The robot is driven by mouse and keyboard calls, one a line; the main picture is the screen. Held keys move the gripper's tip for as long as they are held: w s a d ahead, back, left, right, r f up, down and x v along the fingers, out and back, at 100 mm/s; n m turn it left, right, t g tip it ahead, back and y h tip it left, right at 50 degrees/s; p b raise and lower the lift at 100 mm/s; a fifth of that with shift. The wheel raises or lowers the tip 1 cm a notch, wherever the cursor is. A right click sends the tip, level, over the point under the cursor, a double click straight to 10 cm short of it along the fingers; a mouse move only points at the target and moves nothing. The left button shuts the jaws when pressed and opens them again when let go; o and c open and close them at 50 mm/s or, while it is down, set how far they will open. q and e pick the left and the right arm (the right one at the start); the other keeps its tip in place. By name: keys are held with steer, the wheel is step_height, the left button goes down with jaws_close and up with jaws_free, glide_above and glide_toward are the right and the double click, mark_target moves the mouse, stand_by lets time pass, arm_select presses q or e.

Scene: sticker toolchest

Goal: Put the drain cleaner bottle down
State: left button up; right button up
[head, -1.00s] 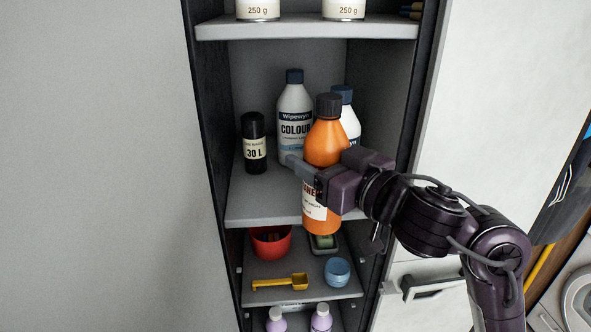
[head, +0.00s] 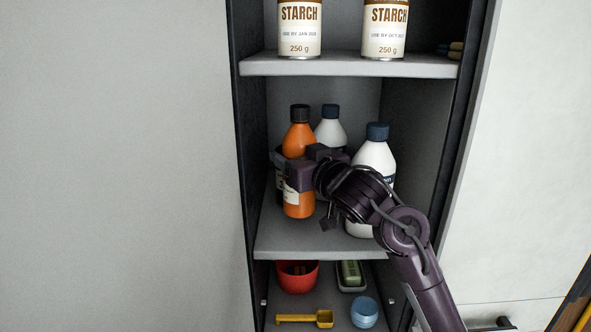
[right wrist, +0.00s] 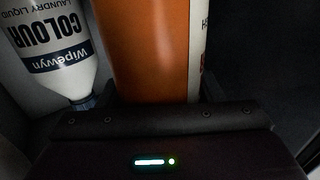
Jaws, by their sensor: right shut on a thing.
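The drain cleaner bottle (head: 299,137) is orange with a dark cap and a white label. It is upright over the left part of the middle cabinet shelf (head: 300,240). My right gripper (head: 300,172) is shut on the bottle's middle, reaching in from the right. I cannot tell whether the bottle's base touches the shelf. In the right wrist view the orange bottle (right wrist: 145,50) fills the space just beyond the gripper. My left gripper is not in view.
A white bottle (head: 375,155) stands right of the gripper, partly behind my arm. Another white bottle (head: 331,127) stands behind; a dark container is mostly hidden by the orange bottle. Starch cans (head: 385,30) stand above. A red bowl (head: 297,276), yellow scoop (head: 322,318) and blue cup (head: 364,312) are below.

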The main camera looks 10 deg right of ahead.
steer(key=shift+f+p, duration=0.35)
steer(key=shift+f, duration=1.35)
steer(key=o, duration=1.4)
steer(key=shift+f, duration=0.1)
steer(key=shift+s, duration=0.15)
steer(key=b+v, duration=0.1)
steer(key=v, duration=1.1)
